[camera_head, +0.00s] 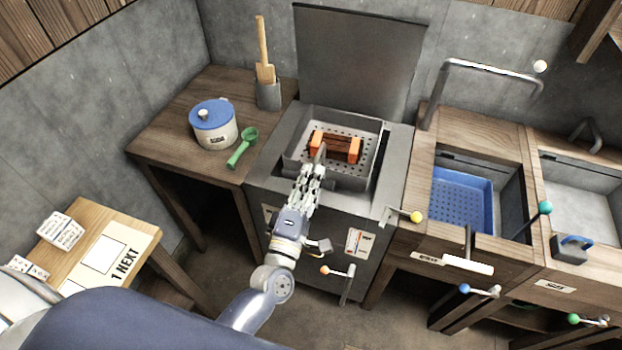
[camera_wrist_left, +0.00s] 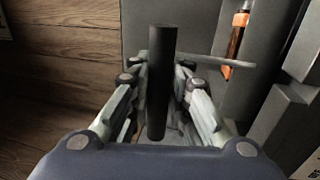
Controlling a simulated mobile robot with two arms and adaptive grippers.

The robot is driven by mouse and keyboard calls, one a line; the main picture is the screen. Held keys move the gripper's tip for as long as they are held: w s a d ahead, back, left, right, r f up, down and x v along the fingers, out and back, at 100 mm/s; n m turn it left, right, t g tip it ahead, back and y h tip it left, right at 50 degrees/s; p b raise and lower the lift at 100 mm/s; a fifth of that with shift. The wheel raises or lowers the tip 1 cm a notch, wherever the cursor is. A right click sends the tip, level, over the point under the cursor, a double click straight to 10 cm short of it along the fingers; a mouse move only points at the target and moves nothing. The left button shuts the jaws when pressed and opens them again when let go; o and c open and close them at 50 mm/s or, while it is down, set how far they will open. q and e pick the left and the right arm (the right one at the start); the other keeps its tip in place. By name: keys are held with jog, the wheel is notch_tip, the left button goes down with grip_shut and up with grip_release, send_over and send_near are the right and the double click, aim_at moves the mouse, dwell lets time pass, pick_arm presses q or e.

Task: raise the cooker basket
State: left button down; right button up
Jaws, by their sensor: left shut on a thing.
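The cooker basket (camera_head: 368,164) is a grey perforated tray in the open top of the grey cooker (camera_head: 306,222). A dark mould with orange ends (camera_head: 355,149) lies in it. My left gripper (camera_head: 315,168) is at the basket's front edge, fingers pointing toward the mould. In the left wrist view its fingers (camera_wrist_left: 159,100) are shut on a dark upright bar (camera_wrist_left: 161,60), which looks like the basket handle. A thin grey rod runs behind the bar. The fingers hide part of the basket's front. I cannot tell how high the basket stands. My right gripper is not in view.
The raised lid (camera_head: 360,60) stands behind the cooker. A blue-lidded pot (camera_head: 213,125) and green scoop (camera_head: 243,148) are on the left table. On the right are a yellow-knobbed lever (camera_head: 414,216), a tall pipe (camera_head: 480,65) and a sink with a blue basket (camera_head: 462,200).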

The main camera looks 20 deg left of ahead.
pick_arm(q)
jog(key=shift+w+r, duration=0.1)
jog(key=shift+r, duration=0.35)
jog(key=c, duration=1.5)
grip_release()
jog(key=shift+f, duration=0.15)
jog(key=shift+s+f, duration=0.1)
jog(key=shift+s, duration=0.15)
jog(key=s, duration=0.3)
jog(key=s+f, duration=0.1)
jog(key=s, duration=0.3)
jog(key=s+f, duration=0.1)
jog(key=s, duration=0.3)
jog(key=shift+s+a, duration=0.2)
jog(key=shift+s, duration=0.05)
jog(key=shift+f, duration=0.15)
